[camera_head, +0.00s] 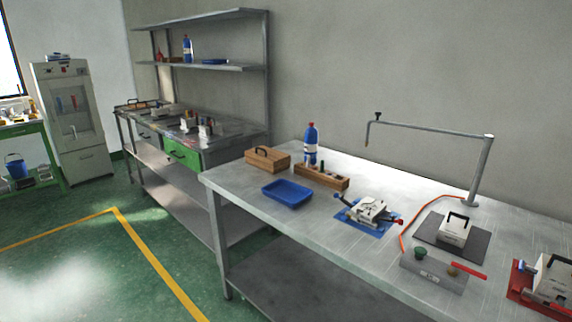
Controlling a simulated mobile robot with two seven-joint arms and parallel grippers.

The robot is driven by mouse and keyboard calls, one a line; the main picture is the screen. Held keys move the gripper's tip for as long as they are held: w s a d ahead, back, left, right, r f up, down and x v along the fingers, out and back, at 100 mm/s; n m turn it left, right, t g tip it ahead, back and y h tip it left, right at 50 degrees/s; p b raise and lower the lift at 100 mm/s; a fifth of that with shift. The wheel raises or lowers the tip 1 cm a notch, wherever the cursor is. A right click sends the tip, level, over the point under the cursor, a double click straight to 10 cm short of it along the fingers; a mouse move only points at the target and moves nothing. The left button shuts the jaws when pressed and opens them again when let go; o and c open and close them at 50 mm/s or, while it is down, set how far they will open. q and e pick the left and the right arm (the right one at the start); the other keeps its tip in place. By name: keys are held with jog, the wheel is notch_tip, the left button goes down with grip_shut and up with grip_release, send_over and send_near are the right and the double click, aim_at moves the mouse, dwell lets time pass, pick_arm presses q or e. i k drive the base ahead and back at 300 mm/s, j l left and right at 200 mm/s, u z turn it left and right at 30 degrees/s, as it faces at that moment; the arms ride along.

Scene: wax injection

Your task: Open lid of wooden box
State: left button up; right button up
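A wooden box (268,160) with a dark handle on its top sits near the left end of the metal workbench (226,182). Its lid appears closed. Its inside is hidden. Neither of my grippers is in the head view.
A blue tray (287,194), a wooden rack (321,178) and a blue bottle with a red cap (311,143) stand close to the box. Metal fixtures (371,212) and a bent pipe stand (480,170) are further right. The green floor (75,265) is open at lower left.

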aim_at(266, 155)
jog(key=i+j+u, duration=0.1)
jog(key=i+j, duration=0.2)
jog(key=i, duration=0.2)
jog(key=i+j, duration=0.65)
jog(key=j+u, duration=0.05)
